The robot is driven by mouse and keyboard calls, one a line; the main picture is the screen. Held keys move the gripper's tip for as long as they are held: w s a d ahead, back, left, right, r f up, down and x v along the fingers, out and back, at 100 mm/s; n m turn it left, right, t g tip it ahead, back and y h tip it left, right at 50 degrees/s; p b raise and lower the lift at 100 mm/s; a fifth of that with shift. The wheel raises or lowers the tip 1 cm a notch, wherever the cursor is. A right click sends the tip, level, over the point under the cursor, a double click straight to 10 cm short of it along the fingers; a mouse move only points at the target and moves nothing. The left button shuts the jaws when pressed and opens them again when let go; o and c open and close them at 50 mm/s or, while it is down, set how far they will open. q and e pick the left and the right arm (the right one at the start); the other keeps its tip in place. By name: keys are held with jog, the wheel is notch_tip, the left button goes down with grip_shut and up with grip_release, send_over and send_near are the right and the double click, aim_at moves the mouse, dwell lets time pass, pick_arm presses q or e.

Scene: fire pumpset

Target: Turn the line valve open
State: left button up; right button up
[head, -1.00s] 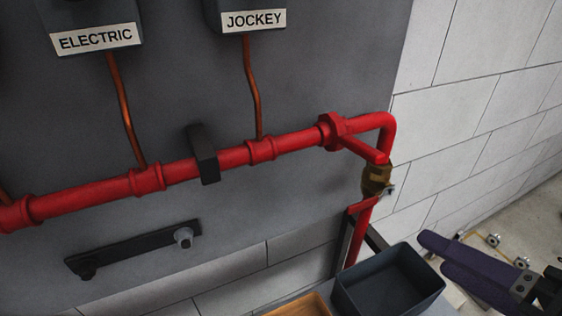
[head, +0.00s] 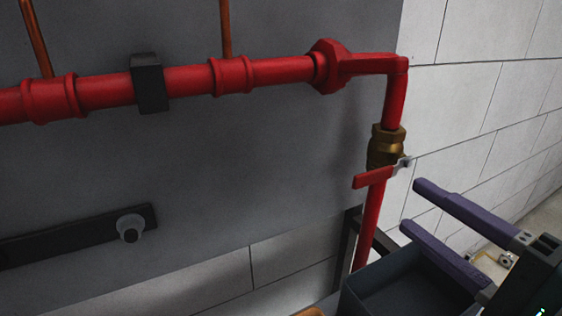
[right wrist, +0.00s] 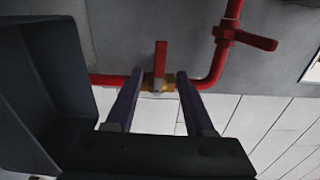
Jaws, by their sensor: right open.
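A brass valve (head: 386,147) sits on the red vertical pipe, with a flat red lever (head: 372,178) set crosswise to the pipe. In the right wrist view the brass valve (right wrist: 158,84) and its upright red lever (right wrist: 161,58) show between my fingers. My right gripper (head: 414,206) is open and empty, its two purple fingers pointing at the valve from the right. In the right wrist view the gripper (right wrist: 155,80) straddles the lever's line of sight; contact does not show. My left gripper is out of view.
A second red fitting (head: 329,66) with a red handle joins the horizontal red pipe (head: 195,80) above. A dark open bin (head: 362,290) stands below the valve, close to my lower finger. A black bar (head: 75,236) is fixed to the grey panel.

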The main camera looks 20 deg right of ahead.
aim_at(374, 179)
jog(key=w, duration=0.8)
jog(key=shift+w+a, duration=0.35)
jog(key=shift+w, duration=0.05)
jog(key=shift+c, duration=0.4)
grip_shut()
dwell(0.5)
